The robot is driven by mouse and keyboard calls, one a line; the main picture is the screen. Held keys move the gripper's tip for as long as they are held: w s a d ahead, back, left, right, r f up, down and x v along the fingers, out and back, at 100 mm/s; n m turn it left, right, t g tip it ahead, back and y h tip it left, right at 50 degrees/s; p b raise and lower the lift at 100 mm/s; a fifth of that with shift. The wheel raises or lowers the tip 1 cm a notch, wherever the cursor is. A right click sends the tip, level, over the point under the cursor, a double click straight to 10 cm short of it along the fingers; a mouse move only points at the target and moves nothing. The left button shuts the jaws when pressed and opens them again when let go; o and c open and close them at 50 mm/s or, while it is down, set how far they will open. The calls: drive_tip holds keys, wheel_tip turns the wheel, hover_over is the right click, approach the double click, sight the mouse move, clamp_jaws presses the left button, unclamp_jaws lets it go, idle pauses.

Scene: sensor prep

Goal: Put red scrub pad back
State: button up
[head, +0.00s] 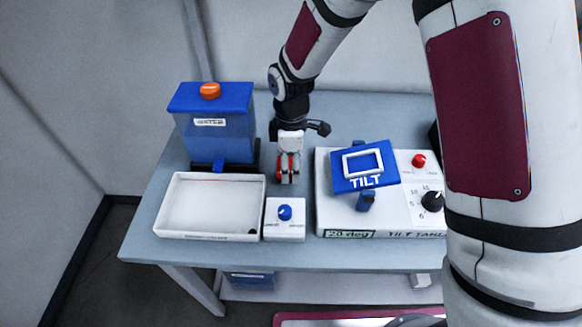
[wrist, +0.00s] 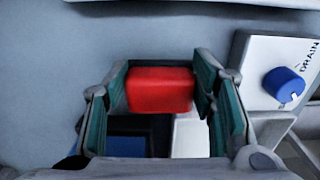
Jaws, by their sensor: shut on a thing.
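My gripper (head: 288,176) points down over the table, between the blue water tank and the tilt device. Its fingers are closed on the red scrub pad, a small red block. The pad shows as a thin red piece in the head view (head: 283,167). In the wrist view the red pad (wrist: 160,90) sits between the two green-lined fingertips. I cannot tell whether the pad touches the table. The fingers hide part of it.
A blue water tank (head: 217,135) with an orange knob stands left. A white tray (head: 180,234) lies in front of it. A white drain box (head: 285,231) with a blue knob is in front of the gripper. The tilt device (head: 340,222) stands close on the right.

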sight(291, 164)
drive_tip(key=shift+f, duration=0.9)
drive_tip(key=shift+f, duration=0.2)
drive_tip(key=o, duration=1.1)
drive_tip(key=shift+r, duration=0.1)
wheel_tip(291, 164, up, 12)
drive_tip(key=shift+r+b, duration=0.15)
drive_tip(key=shift+b, duration=0.25)
